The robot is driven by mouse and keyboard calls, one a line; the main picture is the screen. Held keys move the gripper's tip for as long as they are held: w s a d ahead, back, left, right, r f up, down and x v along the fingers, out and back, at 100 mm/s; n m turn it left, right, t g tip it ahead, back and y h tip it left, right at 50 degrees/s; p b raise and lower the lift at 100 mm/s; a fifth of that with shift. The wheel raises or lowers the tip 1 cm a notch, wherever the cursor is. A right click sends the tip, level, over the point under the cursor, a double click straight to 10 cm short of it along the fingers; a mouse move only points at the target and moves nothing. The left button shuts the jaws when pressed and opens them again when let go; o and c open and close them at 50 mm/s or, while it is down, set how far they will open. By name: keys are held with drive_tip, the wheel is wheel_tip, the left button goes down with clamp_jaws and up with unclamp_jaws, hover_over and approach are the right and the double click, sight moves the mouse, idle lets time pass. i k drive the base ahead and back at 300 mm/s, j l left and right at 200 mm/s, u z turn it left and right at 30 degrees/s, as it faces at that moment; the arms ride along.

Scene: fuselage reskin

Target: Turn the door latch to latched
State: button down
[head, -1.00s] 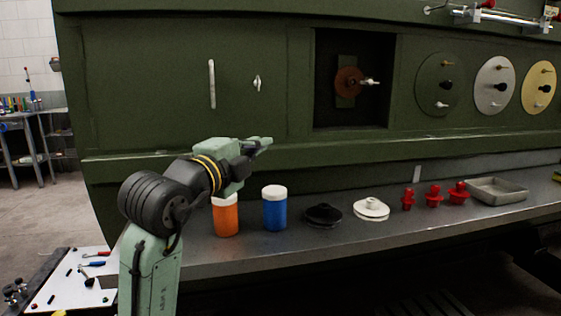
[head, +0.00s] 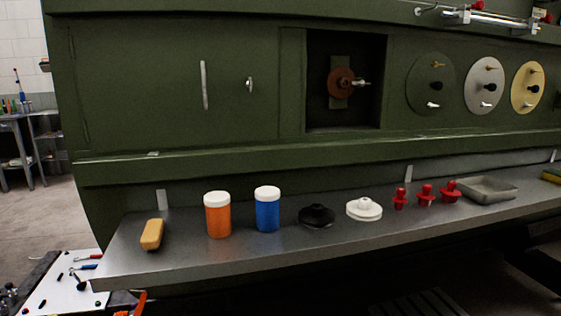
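The door latch (head: 250,85) is a small pale knob on the green fuselage panel. It looks upright, but it is too small to tell its exact setting. A long vertical pale handle (head: 204,85) is to its left on the same closed-looking door (head: 150,90). My gripper is out of the head view, so its distance from the latch and its state do not show.
A square opening with a rusty round part (head: 341,83) lies right of the door, then several round discs. The metal shelf (head: 190,262) below holds a yellow block (head: 152,234), an orange jar (head: 218,215), a blue jar (head: 267,210), lids, red plugs and a grey tray (head: 487,190).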

sight(249, 83)
drive_tip(key=j, duration=0.8)
drive_tip(key=k+j+z, duration=0.15)
drive_tip(key=j, duration=0.65)
drive_tip(key=i+j, duration=0.3)
drive_tip(key=i, duration=0.2)
